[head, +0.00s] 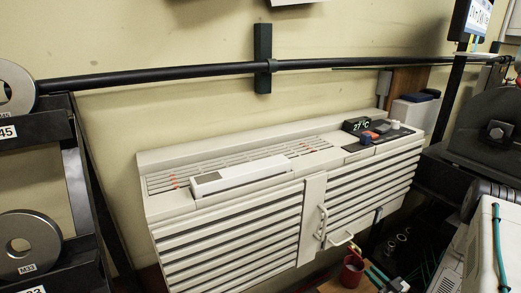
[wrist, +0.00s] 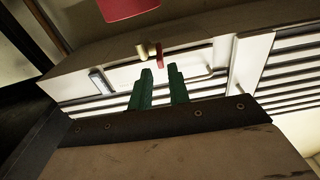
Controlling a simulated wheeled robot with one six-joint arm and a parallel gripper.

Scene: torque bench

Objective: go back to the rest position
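The task names no object. My gripper (wrist: 161,68) shows in the wrist view as two green fingers standing up from a dark edge. The fingers are apart, with a gap between them, and I see nothing held in it. A small red piece and a brass-coloured piece (wrist: 142,50) show just beyond the fingertips; I cannot tell how far off they are. I cannot make out my gripper in the head view.
A pale slatted wall unit (head: 230,215) fills the middle. A black rail (head: 160,75) crosses the wall above it. A dark rack with metal discs (head: 28,245) stands at left. A red cup (head: 351,272) and clutter lie at lower right.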

